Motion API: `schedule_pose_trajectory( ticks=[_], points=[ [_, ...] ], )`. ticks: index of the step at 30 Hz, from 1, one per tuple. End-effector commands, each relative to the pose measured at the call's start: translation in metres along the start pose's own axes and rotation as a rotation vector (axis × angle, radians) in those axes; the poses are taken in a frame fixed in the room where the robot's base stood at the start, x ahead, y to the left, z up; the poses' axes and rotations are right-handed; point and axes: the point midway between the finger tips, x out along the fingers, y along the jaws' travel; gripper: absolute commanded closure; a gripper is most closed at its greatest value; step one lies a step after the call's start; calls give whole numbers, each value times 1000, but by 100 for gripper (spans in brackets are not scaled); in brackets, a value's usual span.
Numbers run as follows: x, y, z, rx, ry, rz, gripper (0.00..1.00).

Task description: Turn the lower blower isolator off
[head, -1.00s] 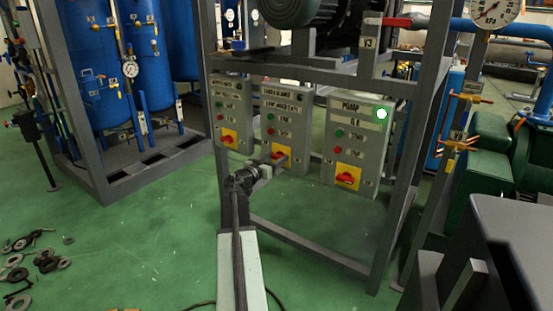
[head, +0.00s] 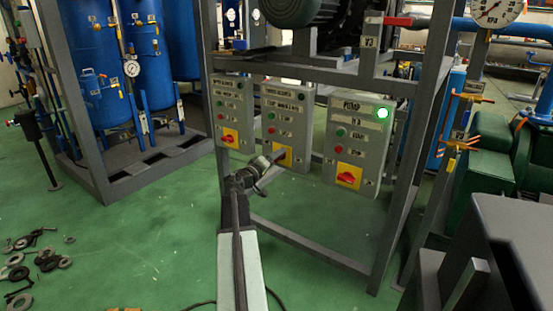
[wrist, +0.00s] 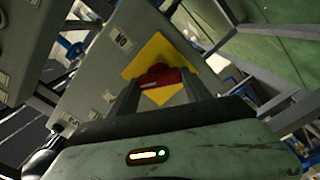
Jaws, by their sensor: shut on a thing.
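The middle grey control box (head: 302,120) hangs on the frame between two similar boxes. Its label is too small to read surely. Its yellow isolator plate (head: 288,161) is partly covered by my gripper (head: 279,155) in the head view. In the wrist view the red isolator knob (wrist: 160,76) lies between the two fingers of my gripper, which is shut on it. The knob lies across the picture, while its yellow plate (wrist: 172,52) and box appear tilted. My fingers hide the knob in the head view.
The pump box (head: 358,140) with a lit green lamp stands to the right, with its own red knob (head: 348,178). Another box (head: 231,115) is close on the left. A low frame bar (head: 310,248) runs below; green floor is free in front.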

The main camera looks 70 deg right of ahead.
Motion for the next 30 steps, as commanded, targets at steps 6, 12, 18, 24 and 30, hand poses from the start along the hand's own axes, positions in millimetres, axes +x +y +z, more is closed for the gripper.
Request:
schedule_pose_trajectory(
  ticks=[6,12,18,24,30],
  points=[
    [-1,-1,2,-198,-4,0,84],
    [-1,-2,2,-360,-4,0,84],
    [-1,-2,2,-483,-4,-1,84],
    [-1,-2,2,-558,-4,-1,84],
    [-1,-2,2,-591,-4,-1,84]
  ],
)
